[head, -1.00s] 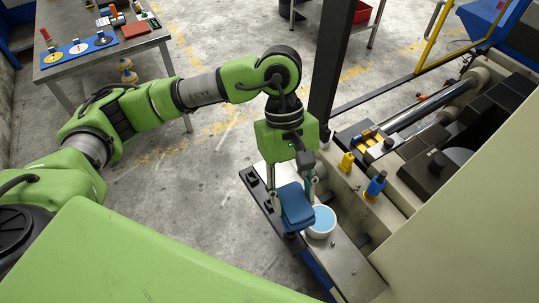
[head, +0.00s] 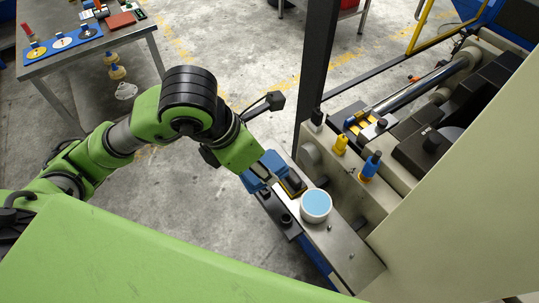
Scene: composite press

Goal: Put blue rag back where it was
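The blue rag (head: 268,160) is at the end of my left arm, over the left end of the metal ledge beside the press. My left gripper (head: 262,173) is tilted and seems shut on the rag. The gripper's body and the angle hide most of the fingers, and I cannot tell whether the rag touches the ledge. A round white container with a light blue top (head: 316,204) stands on the ledge to the right of the rag. My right gripper is not in view.
A dark item with a yellow edge (head: 292,183) lies between rag and container. A dark post (head: 317,70) rises behind the ledge. A work table (head: 90,60) stands far left.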

